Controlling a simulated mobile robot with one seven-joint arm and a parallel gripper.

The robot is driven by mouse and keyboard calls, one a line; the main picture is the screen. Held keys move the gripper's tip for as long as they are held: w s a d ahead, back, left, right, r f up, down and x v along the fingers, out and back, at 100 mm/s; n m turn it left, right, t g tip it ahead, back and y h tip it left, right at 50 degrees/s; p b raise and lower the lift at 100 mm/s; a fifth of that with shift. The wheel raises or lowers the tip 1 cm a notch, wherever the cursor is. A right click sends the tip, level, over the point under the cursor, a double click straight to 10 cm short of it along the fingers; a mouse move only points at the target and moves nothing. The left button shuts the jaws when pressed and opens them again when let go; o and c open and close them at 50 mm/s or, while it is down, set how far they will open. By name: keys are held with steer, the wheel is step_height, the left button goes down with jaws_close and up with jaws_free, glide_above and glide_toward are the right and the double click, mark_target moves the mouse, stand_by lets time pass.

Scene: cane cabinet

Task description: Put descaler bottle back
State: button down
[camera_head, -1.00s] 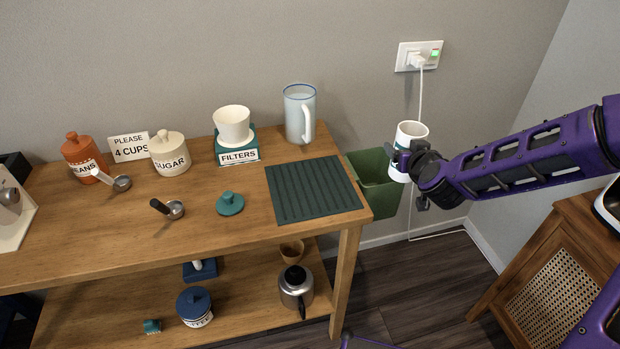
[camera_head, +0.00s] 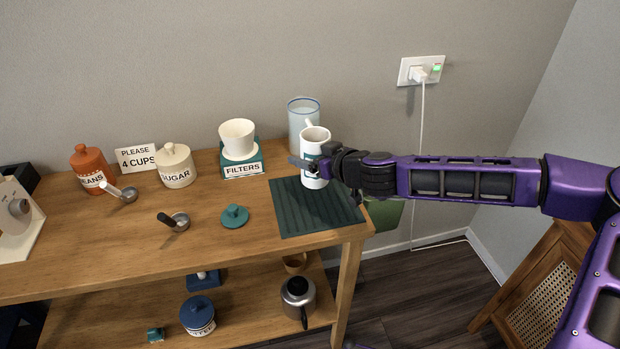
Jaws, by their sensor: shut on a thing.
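My gripper (camera_head: 306,164) is shut on a white cylindrical container (camera_head: 315,139) with a dark mark on its side. I cannot read the mark, so I cannot confirm that this is the descaler bottle. The container is upright in front of the jug, over the back part of the dark green ribbed mat (camera_head: 305,215). I cannot tell whether its base touches the mat. My gripper reaches it from the right and hides part of its side. No other thing in view is readable as a descaler bottle.
A clear jug (camera_head: 303,108) stands close behind the container. The filters stand with its white cone (camera_head: 237,137), the sugar jar (camera_head: 175,167) and a teal lid (camera_head: 234,216) are to the left. A green bin (camera_head: 387,217) is beside the table. The mat's front is clear.

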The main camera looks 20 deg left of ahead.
mark_target(309, 173)
steer(key=shift+f+b, duration=0.5)
steer(key=shift+f, duration=2.2)
jaws_free()
steer(key=shift+d+r, duration=0.1)
steer(key=p+v, duration=0.1)
steer(key=v, duration=1)
steer(key=shift+s+d, duration=0.3)
